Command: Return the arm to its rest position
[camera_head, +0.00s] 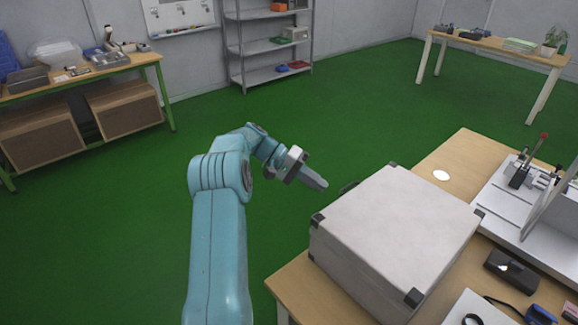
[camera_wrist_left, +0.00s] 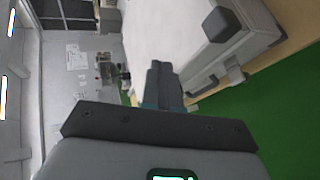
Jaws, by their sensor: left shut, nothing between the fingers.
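My left arm, blue-green, rises from the bottom of the head view and bends to the right. Its gripper (camera_head: 313,180) is shut and empty, in the air just left of and behind the white case. In the left wrist view the shut fingers (camera_wrist_left: 160,80) point toward the case's pale surface. The closed white case (camera_head: 400,225) with dark corner caps lies on the wooden table (camera_head: 290,290); it also shows in the left wrist view (camera_wrist_left: 165,30) with a latch on its side. My right gripper is in neither view.
A metal test fixture (camera_head: 515,205) with a red-tipped lever stands right of the case. A white disc (camera_head: 441,176) and a black device (camera_head: 511,271) lie near the case. A workbench (camera_head: 85,75), a shelf rack (camera_head: 268,45) and another table (camera_head: 500,45) stand farther back. Green floor is open between.

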